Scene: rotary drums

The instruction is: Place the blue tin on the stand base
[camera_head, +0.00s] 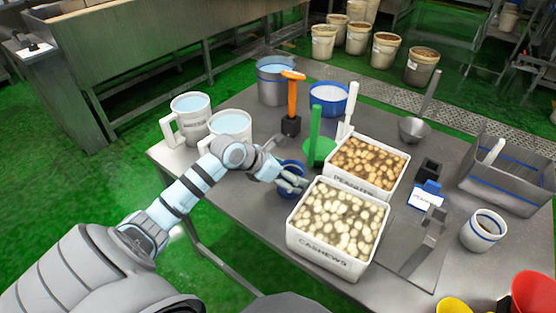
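A small dark blue tin (287,191) stands on the table just left of the cashews box. My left gripper (297,182) reaches in from the left and lies over the top and right side of this tin, hiding part of it. I cannot tell whether its fingers are closed on the tin's wall. A grey metal stand with a flat base (408,263) and a raised bracket sits right of the cashews box; its base plate looks bare. My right gripper is not in view.
A cashews box (328,253) and a peanuts box (395,188) lie between tin and stand. A green upright tool (315,135), an orange-handled tool (292,95) and a blue bowl (328,107) stand behind. White jugs (191,130) are at left, a striped cup (483,231) at right.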

